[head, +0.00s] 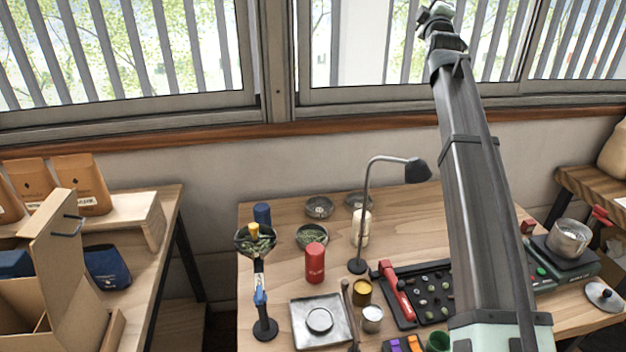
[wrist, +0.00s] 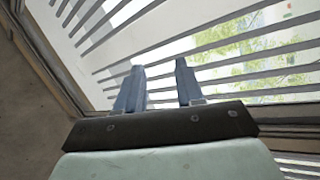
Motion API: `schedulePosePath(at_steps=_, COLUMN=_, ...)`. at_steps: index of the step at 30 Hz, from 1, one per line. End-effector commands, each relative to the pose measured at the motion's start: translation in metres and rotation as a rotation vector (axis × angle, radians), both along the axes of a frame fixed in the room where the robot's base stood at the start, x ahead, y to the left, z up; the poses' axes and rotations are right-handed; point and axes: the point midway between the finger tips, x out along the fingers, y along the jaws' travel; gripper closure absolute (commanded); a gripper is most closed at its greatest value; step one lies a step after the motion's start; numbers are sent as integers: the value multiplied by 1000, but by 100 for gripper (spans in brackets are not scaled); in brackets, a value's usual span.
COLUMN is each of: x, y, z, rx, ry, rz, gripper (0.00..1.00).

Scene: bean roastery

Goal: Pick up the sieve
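My gripper (head: 437,14) is raised high in front of the window, far above the table. In the wrist view, its two blue-grey fingers (wrist: 159,68) stand apart with nothing between them. I cannot tell for sure which thing is the sieve. A round grey dish (head: 319,207) lies at the back of the table, and a similar one (head: 357,200) lies to its right, partly behind the lamp and a pale bottle. A round dark-rimmed dish (head: 311,236) with green contents sits in front of them. My gripper touches none of these.
A desk lamp (head: 418,170) stands among the items. A red canister (head: 315,262), a dark-ringed stand (head: 265,329), a square metal tray (head: 301,338) and a black bean tray (head: 401,318) crowd the table. A scale (head: 562,262) with a metal cup is at right. My arm hides part of the table.

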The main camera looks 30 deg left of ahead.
Motion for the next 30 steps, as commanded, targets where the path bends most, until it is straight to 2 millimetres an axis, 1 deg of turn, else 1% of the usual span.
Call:
schedulePosePath(at_steps=1, x=-23, y=23, z=18, rx=65, ry=5, rz=59, gripper=63)
schedulePosePath(at_steps=3, x=-52, y=48, z=42, rx=161, ry=21, rz=141, gripper=63)
schedulePosePath(at_steps=6, x=-90, y=77, z=70, rx=283, ry=47, rz=242, gripper=63)
schedulePosePath(at_steps=10, x=-127, y=102, z=96, rx=397, ry=81, rz=341, gripper=63)
schedulePosePath(at_steps=16, x=-169, y=131, z=120, rx=517, ry=141, rz=461, gripper=63)
schedulePosePath(at_steps=20, x=-192, y=150, z=126, rx=568, ry=192, rz=534, gripper=63)
schedulePosePath(at_steps=23, x=-208, y=169, z=125, rx=589, ry=241, rz=591, gripper=63)
schedulePosePath(at_steps=26, x=-224, y=194, z=113, rx=583, ry=313, rz=655, gripper=63)
schedulePosePath(at_steps=30, x=-233, y=224, z=84, rx=533, ry=408, rz=712, gripper=63)
